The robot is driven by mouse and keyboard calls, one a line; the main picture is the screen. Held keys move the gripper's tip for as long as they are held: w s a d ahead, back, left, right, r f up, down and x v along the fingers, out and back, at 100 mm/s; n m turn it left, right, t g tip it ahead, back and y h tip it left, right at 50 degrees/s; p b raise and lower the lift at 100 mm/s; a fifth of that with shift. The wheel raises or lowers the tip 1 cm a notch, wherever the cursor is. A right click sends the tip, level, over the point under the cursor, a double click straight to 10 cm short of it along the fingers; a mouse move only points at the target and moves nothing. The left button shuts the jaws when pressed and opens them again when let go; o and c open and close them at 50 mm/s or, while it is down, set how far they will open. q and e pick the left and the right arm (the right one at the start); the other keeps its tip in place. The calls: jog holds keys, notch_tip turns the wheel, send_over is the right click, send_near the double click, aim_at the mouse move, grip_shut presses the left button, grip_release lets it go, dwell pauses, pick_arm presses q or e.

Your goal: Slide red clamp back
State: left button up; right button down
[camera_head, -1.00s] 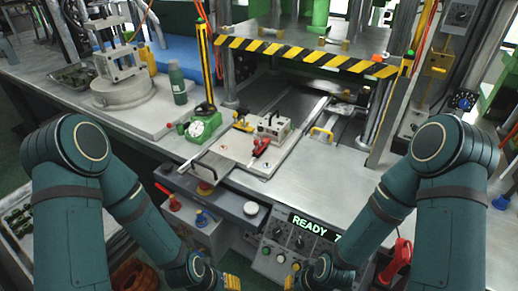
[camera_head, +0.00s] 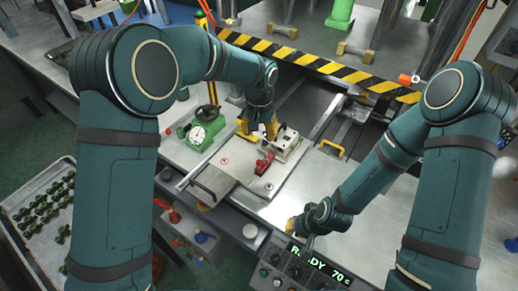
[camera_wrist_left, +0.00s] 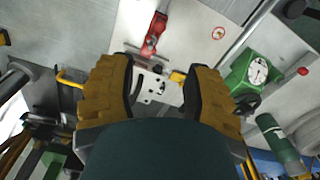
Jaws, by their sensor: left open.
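The red clamp (camera_head: 264,164) sits on the pale plate (camera_head: 228,160), in front of a metal block with holes (camera_head: 287,144). In the left wrist view the red clamp (camera_wrist_left: 153,35) lies beyond the fingertips, near the top. My left gripper (camera_head: 258,132) is above the back of the plate, behind the clamp and beside the block. In the wrist view its two yellow fingers (camera_wrist_left: 158,72) are spread apart, with the block (camera_wrist_left: 155,88) showing between them and nothing gripped. My right gripper (camera_head: 294,226) is low by the bench's front edge, its fingers mostly hidden.
A green dial gauge (camera_head: 199,133) stands left of the plate. A yellow handle (camera_head: 332,148) is to its right. A striped press beam (camera_head: 320,64) spans the back. A control panel (camera_head: 300,268) is at the front. Bare bench lies right of the plate.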

aim_at(259, 161)
pick_arm(q)
notch_tip(259, 161, down, 14)
jog(key=shift+s+r, duration=0.15)
jog(key=shift+r, duration=0.05)
dwell(0.4)
jog(key=shift+a, duration=0.1)
grip_shut()
